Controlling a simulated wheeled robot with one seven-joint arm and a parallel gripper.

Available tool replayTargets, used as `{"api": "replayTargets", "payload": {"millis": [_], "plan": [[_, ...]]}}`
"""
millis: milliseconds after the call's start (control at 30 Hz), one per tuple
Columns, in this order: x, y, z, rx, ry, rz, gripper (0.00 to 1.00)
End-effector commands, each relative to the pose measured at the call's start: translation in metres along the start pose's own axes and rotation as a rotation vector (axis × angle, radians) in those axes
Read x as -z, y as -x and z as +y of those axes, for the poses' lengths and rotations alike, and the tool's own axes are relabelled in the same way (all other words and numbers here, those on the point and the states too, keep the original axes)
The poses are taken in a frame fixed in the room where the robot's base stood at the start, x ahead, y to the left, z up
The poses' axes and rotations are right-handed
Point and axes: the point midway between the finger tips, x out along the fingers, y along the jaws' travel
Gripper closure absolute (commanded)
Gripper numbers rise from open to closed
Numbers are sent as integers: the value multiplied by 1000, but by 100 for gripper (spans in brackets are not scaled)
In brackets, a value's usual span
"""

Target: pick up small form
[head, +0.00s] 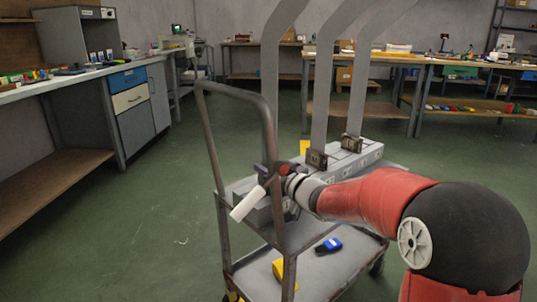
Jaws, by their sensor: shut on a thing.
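Three tall, flat grey forms with curved tops rise above the trolley; their tops run out of the head view. The leftmost form (270,80), which I take for the small form, comes down to my gripper (268,177). My gripper is shut at its lower end, above the trolley's left side. The fingers are small and partly hidden, so the exact contact is unclear. The middle form (323,95) and right form (358,85) stand upright in dark-footed holders on a long grey rack (348,163). A white tilted piece (248,203) shows just below my gripper.
The grey trolley has a tall handle (207,135) close to my gripper. Its lower shelf (312,268) holds a blue item (328,246) and a yellow one (281,270). A workbench (75,83) stands left, more benches behind. Green floor is open to the left.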

Motion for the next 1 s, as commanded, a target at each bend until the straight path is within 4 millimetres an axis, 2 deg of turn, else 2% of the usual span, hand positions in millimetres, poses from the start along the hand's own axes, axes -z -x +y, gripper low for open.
{"api": "replayTargets", "payload": {"millis": [167,267,500,700,800,1000], "plan": [[23,0,0,-1,4,5,100],[46,0,0,-1,5,6,100],[118,0,0,-1,6,6,100],[167,0,0,1,4,4,100],[184,0,0,0,4,4,100],[202,0,0,0,1,3,100]]}}
